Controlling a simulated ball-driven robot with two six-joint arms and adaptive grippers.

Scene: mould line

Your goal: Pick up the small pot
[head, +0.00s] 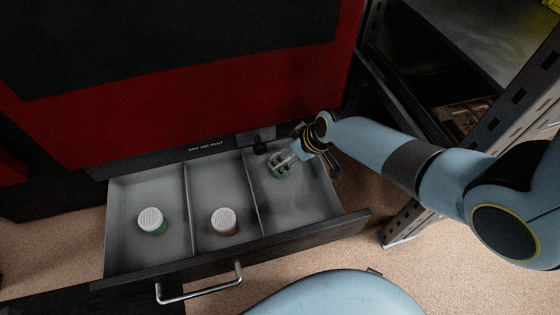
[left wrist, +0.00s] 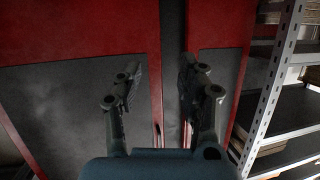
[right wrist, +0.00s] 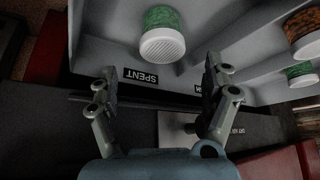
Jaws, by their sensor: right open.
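A small pot with a white ribbed lid and green contents (right wrist: 162,38) stands in the drawer compartment with the upside-down "SPENT" label in the right wrist view. It lies beyond my open right gripper (right wrist: 160,69), apart from the fingers. In the head view, my right gripper (head: 305,162) is over the drawer's right compartment and hides most of what stands there. Two more white-lidded pots show in the head view: a green one (head: 151,221) in the left compartment and a brownish one (head: 224,221) in the middle. My left gripper (left wrist: 160,70) is open and empty, facing a red and grey cabinet.
The pulled-out grey drawer (head: 175,182) has thin dividers and a bar handle (head: 200,287) at the front. A red and black cabinet front (head: 210,95) rises behind it. A metal shelf rack (head: 505,100) stands at the right, close to my right arm.

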